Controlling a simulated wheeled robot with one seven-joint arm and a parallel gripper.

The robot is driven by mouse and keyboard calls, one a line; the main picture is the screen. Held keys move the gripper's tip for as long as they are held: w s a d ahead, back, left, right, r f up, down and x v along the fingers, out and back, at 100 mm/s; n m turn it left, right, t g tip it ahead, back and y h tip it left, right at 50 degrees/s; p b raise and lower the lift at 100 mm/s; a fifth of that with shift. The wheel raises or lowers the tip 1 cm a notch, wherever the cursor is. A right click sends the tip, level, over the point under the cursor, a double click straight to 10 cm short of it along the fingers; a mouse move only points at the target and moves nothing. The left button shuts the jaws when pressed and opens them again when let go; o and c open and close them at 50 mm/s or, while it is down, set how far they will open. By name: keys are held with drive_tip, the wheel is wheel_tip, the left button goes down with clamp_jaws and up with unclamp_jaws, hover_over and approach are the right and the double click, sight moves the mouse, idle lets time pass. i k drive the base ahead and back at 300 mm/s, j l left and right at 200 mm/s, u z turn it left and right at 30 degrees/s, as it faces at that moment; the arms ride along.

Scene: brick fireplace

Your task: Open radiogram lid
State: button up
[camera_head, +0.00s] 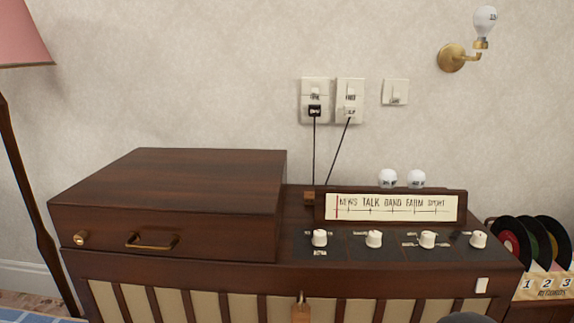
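The radiogram (400,272) is a dark brown wooden cabinet against the wall. Its lid (185,180) is the raised box on the left half and looks shut, with a flat top. A brass handle (152,240) is on the front of the lid section, with a round brass knob or lock (81,239) to its left. My gripper is not in view. A small dark grey rounded shape shows at the bottom edge, right of centre; I cannot tell what it is.
A dial panel (390,207) and several white knobs (374,239) are on the right half. Two plugged cords (314,150) hang from wall sockets behind. A floor lamp (20,35) stands left, a record rack (545,285) right. The space above the lid is clear.

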sight(220, 203)
drive_tip(key=u, duration=1.45)
drive_tip(key=j+z, duration=0.3)
drive_tip(key=j, duration=0.25)
drive_tip(key=i, duration=0.05)
